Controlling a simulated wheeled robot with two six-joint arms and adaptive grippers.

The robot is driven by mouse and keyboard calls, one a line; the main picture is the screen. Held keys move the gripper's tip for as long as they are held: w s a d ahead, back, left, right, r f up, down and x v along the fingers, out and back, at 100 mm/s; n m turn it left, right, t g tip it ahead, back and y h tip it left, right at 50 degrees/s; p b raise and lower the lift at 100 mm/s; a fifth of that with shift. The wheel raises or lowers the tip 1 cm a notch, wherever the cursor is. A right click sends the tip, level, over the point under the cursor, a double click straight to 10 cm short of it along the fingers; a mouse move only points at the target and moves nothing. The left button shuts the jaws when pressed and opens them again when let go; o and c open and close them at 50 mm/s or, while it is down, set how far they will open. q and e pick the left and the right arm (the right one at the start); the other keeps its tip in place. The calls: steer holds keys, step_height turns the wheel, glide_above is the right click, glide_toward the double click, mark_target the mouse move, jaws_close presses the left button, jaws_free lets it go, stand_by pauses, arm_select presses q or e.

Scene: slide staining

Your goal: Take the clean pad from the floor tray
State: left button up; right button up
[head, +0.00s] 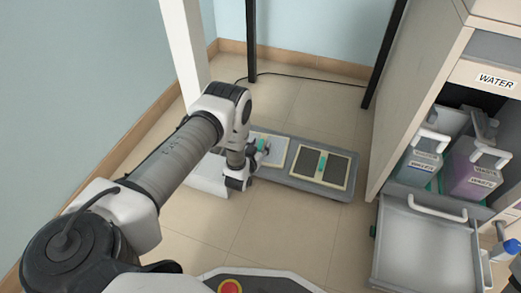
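A grey floor tray (310,189) lies on the tiles and holds two flat pads side by side. The left pad (276,158) has a pale, clean-looking face with a light rim and a small green part, partly hidden by my gripper. The right pad (334,172) has a dark face, a cream rim and a green strip across its middle. My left gripper (263,150) is low over the left pad, at its green part. Its fingers are small and partly hidden, so I cannot tell whether they touch or close on it.
At right a cabinet has an open drawer (425,262) and a shelf with handled containers (417,166), (474,175) below a WATER label (495,82). Dark posts (251,40) and a cable stand behind the tray. Floor in front of the tray is clear.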

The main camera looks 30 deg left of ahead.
arm_select(q)
jaws_close()
